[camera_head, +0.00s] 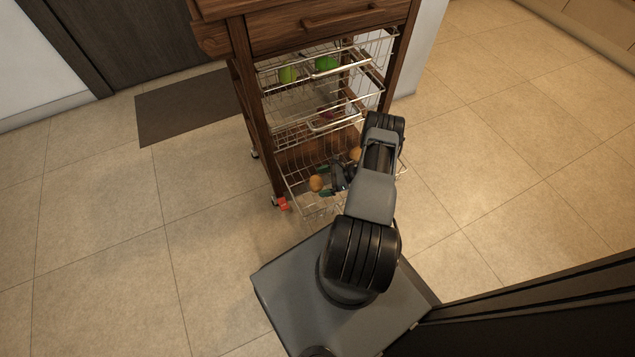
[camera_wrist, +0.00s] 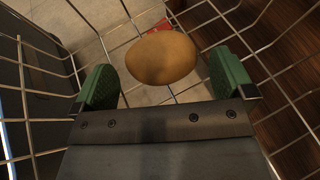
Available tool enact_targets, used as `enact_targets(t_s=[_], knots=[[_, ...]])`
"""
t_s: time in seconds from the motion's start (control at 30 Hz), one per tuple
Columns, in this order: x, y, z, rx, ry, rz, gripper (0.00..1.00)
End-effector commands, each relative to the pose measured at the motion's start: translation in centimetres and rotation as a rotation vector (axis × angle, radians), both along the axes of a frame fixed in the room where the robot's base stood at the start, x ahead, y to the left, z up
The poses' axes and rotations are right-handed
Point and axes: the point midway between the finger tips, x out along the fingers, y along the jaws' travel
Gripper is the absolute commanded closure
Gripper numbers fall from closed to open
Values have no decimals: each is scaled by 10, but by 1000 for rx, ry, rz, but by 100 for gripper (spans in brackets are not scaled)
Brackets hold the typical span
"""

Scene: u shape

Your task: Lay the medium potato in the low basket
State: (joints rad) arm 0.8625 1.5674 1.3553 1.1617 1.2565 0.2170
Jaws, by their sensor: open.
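A brown potato (camera_wrist: 162,57) lies in the low basket (camera_head: 300,202), seen in the wrist view just ahead of my gripper (camera_wrist: 163,82). The green finger pads stand apart on either side of the potato's near end, with gaps to both. In the head view my gripper (camera_head: 332,180) reaches down into the low basket, next to a potato (camera_head: 316,183) on its left. A second potato (camera_head: 355,153) shows further back, partly hidden by my arm. I cannot tell from size which one is the medium potato.
The wooden cart (camera_head: 255,130) holds wire baskets above the low one. Green produce (camera_head: 289,74) sits in the top basket and a dark red item (camera_head: 327,113) in the middle one. Wire walls surround my gripper closely. The tiled floor at left is clear apart from a mat (camera_head: 185,105).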

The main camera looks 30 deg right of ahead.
Motion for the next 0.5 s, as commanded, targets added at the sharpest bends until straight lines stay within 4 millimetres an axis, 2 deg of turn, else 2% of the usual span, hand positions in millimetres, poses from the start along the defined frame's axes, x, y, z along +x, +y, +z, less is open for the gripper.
enact_targets(t_s=[0.2, 0.5], knots=[[-20, -37, 19, -1, -1, -4, 0], [-39, -68, 33, 0, 0, -1, 0]])
